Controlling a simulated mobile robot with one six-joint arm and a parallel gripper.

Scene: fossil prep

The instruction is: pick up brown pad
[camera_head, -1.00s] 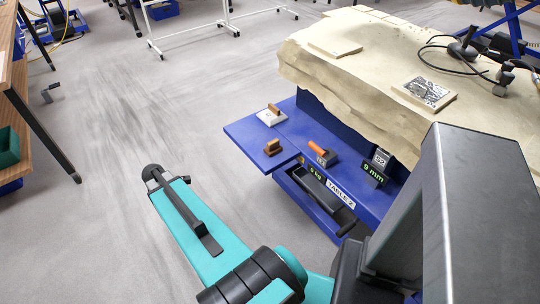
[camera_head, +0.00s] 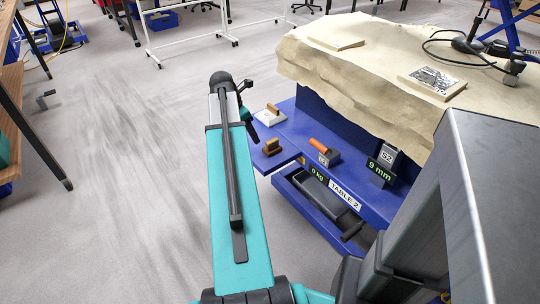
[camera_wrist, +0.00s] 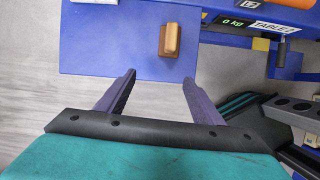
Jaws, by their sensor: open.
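The brown pad (camera_head: 271,147) is a small brown block with a lighter wooden grip on top. It sits on the left blue shelf of the table, near its front edge. In the wrist view the brown pad (camera_wrist: 170,40) lies beyond my fingertips, a little right of the middle between them. My gripper (camera_wrist: 158,80) is open and empty, with both fingers apart and clear of the pad. In the head view my gripper is mostly hidden behind the end of my arm, left of the shelf.
A white pad with a wooden grip (camera_head: 268,114) stands behind the brown pad. An orange-handled tool (camera_head: 324,151) and a 9 mm sign (camera_head: 382,168) stand to the right. A sand-coloured rock slab (camera_head: 370,80) rises behind. A black-handled drawer (camera_head: 325,205) is below. Grey floor lies open to the left.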

